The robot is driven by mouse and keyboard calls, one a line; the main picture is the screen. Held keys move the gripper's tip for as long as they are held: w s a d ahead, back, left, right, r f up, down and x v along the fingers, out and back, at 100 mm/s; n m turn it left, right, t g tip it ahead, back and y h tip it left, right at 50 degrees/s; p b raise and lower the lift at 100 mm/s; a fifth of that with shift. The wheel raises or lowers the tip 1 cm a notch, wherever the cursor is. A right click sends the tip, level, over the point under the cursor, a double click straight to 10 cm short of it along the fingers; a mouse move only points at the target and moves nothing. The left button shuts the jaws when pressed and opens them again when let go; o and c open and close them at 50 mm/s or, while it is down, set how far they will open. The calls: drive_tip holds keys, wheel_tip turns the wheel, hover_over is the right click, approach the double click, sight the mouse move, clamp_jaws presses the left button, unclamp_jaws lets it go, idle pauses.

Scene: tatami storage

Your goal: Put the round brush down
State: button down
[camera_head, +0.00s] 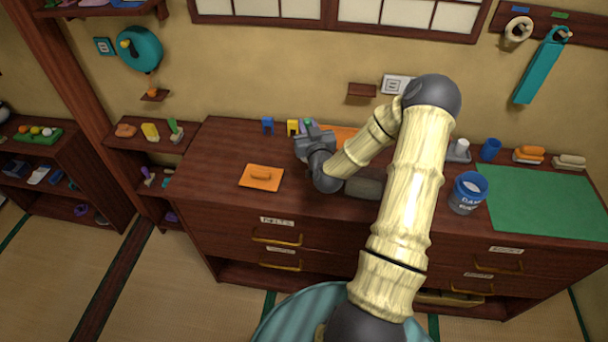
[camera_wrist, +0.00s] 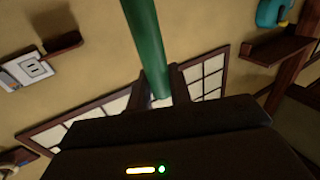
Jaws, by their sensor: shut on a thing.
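My gripper (camera_head: 307,132) is over the back left part of the dark wooden counter (camera_head: 225,150), seen small in the head view. In the wrist view, its two dark fingers (camera_wrist: 160,84) are shut on a green rod-like handle, which I take to be the round brush (camera_wrist: 147,35). The handle runs up out of the top of the wrist view. Its bristle end is not clearly visible, and in the head view the gripper hides most of it. I cannot tell whether the brush touches the counter.
A blue item (camera_head: 267,125) and a yellow item (camera_head: 292,127) stand left of the gripper. An orange pad (camera_head: 250,184) lies in front, and a grey rounded thing (camera_head: 365,188) is to the right. A blue bucket (camera_head: 468,195) and green mat (camera_head: 540,205) are farther right.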

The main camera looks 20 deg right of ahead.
drive_tip(key=f, duration=0.2)
drive_tip(key=f+p, duration=0.1)
drive_tip(key=f, duration=0.2)
drive_tip(key=shift+s+d+f, duration=0.2)
drive_tip(key=shift+s+f, duration=0.1)
drive_tip(key=shift+f, duration=0.1)
drive_tip(key=shift+f+p, duration=0.75)
drive_tip(key=shift+f, duration=1.3)
drive_tip(key=shift+f, duration=0.1)
drive_tip(key=c, duration=1.3)
unclamp_jaws()
